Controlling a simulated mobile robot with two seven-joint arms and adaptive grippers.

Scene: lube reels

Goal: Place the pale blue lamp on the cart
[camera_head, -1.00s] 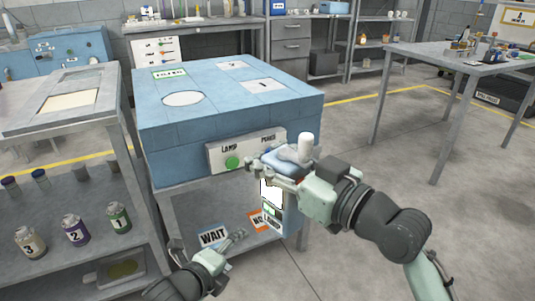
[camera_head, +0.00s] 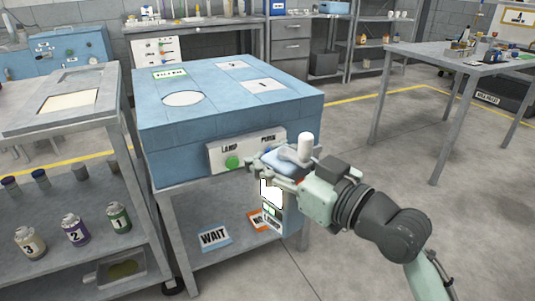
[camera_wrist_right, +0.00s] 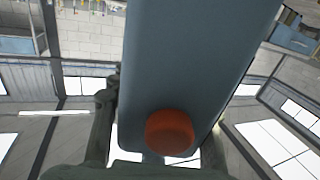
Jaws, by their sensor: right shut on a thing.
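My right gripper (camera_head: 272,170) is shut on the pale blue lamp (camera_head: 284,159), in front of the blue cabinet's control panel. A white cylinder (camera_head: 305,147) stands up at the lamp's right end. In the right wrist view the lamp's long flat blue body (camera_wrist_right: 195,60) fills the middle, with an orange-red round knob (camera_wrist_right: 169,132) near the gripper. A grey cart-like unit (camera_head: 60,128) stands at the left, with its top beside the cabinet. My left gripper is out of view.
The blue cabinet (camera_head: 165,130) has marked squares on top and a panel (camera_head: 245,150) with a green button. Bottles (camera_head: 75,230) stand on the left unit's lower shelf. A WAIT card (camera_head: 214,237) lies below the cabinet. Open floor lies right, before a grey table (camera_head: 425,60).

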